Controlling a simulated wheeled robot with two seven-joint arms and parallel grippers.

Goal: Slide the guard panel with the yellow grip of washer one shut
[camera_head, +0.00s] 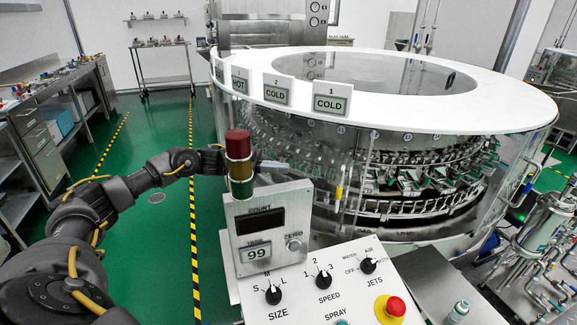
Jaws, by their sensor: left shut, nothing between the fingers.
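The washer (450,107) is a large round machine with a white ring top and clear guard panels around its side. A small yellow grip (339,192) stands upright on the guard panel (352,200) at the washer's front. How far that clear panel is open is hard to tell. My left arm reaches in from the left, and its wrist passes behind the red and green stack light. My left gripper (279,166) shows just right of the light, shut and empty, left of the yellow grip and apart from it. My right gripper is out of view.
The stack light (238,165) stands on a counter box (268,225) close to my left wrist. A white control panel (335,285) with knobs and a red button (395,306) is in front. Pipes (545,250) stand at right. Green floor at left is clear.

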